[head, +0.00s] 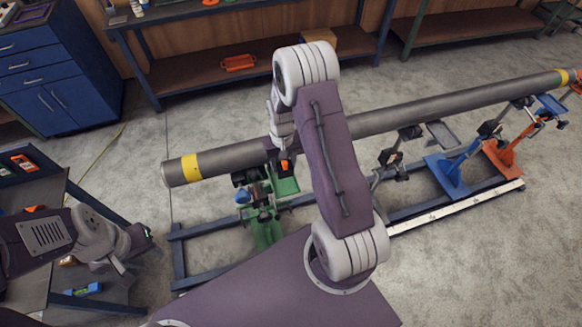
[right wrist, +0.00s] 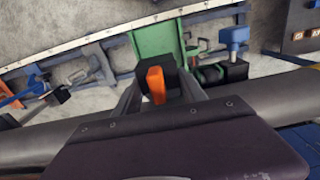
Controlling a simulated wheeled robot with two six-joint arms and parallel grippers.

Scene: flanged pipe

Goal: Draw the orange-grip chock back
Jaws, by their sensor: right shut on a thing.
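The orange-grip chock (head: 285,166) is mostly hidden by my right arm in the head view; its orange grip shows at the near side of the long grey pipe (head: 226,158), above the green stand. In the right wrist view its orange grip (right wrist: 156,84) stands against a black block, between the fingers of my right gripper (right wrist: 160,95), which is shut on it. The block is beside the green plate (right wrist: 158,42); whether it touches the pipe is unclear. My left gripper (head: 142,235) is far left, away from the pipe, its fingers too small to read.
The pipe has yellow bands and rests on green, blue and orange stands (head: 448,172) along a dark blue rail frame with a white ruled strip (head: 455,207). A dark workbench (head: 30,190) is at left. Blue cabinets and shelves line the back. Floor in front of the strip is clear.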

